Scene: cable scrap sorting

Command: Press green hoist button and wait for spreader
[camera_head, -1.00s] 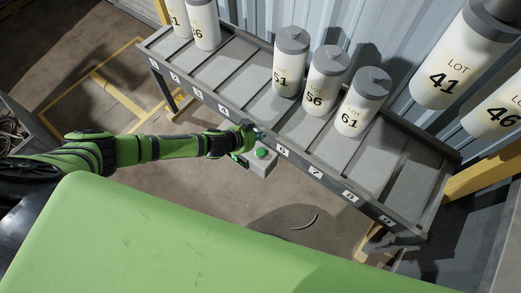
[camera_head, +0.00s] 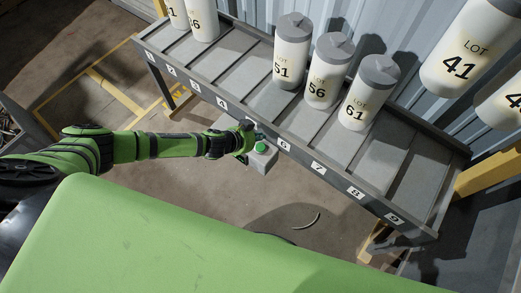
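The green hoist button (camera_head: 261,147) sits on a small grey box (camera_head: 262,161) at the front edge of the shelf, near label 6. My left arm comes in from the left, and my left gripper (camera_head: 249,137) is just beside the button, up and left of it. I cannot tell whether it touches the button, nor whether its fingers are open or shut. My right gripper is not in view. No spreader can be made out in this view.
A sloped grey shelf (camera_head: 232,79) with numbered slots runs across the view. White canisters 51 (camera_head: 291,52), 56 (camera_head: 324,75) and 61 (camera_head: 362,96) stand on it. Canister 41 (camera_head: 468,52) is higher at right.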

